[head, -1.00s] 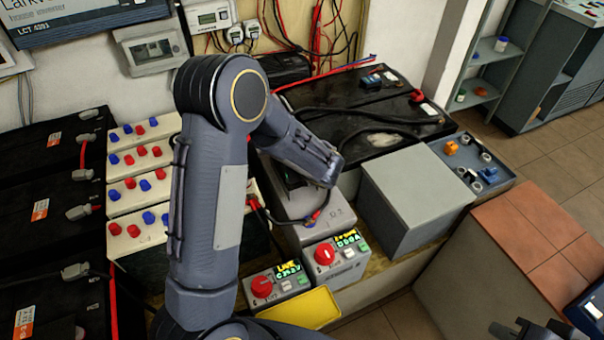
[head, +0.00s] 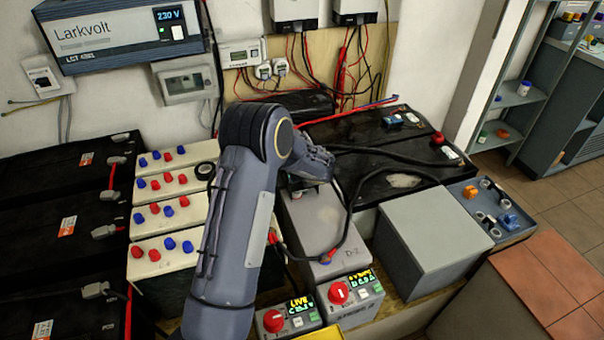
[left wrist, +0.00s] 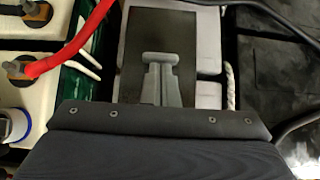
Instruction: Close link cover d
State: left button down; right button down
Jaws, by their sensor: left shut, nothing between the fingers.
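My left gripper (left wrist: 161,60) shows in the left wrist view with its fingers shut and nothing between them. It is over a flat dark rectangular panel (left wrist: 137,45) with pale grey casing (left wrist: 205,48) around it; whether they touch I cannot tell. I cannot tell for certain whether this panel is link cover d, or whether it is open or shut. In the head view my left arm reaches over a grey casing (head: 316,215) marked with a D, and hides its far part and the gripper. My right gripper is not in view.
Cream blocks with red and blue caps (head: 160,215) stand left of the casing. Two control boxes with red knobs (head: 339,293) sit in front. A plain grey box (head: 432,230) stands right. A black cable (head: 352,205) crosses beside the casing.

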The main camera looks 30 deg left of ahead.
pick_arm(q)
jog(key=shift+w+a+r, duration=0.15)
jog(key=shift+a+r, duration=0.1)
jog(key=shift+d+r, duration=0.3)
jog(key=shift+r, duration=0.05)
jog(key=s+d+r+n+g+h+p, duration=0.1)
jog(key=s+d+r+n+h, duration=0.1)
jog(key=s+r+n, duration=0.65)
jog(key=s+d+r+n+g+h, duration=0.15)
jog(key=s+r+n, duration=0.45)
jog(key=s, duration=0.6)
jog(key=s+d+r+n+t+h+p, duration=0.1)
jog(key=s+d+r+n+h, duration=0.1)
jog(key=s+d+n, duration=0.4)
jog(key=s+d+r+n+t+h+p, duration=0.1)
jog(key=s+d+r+n+h, duration=0.2)
jog(key=s, duration=0.9)
jog(key=d+n+h, duration=0.2)
jog(key=d+n, duration=0.2)
jog(key=shift+s+r+n, duration=0.15)
jog(key=shift+s+n, duration=0.2)
jog(key=shift+s, duration=0.05)
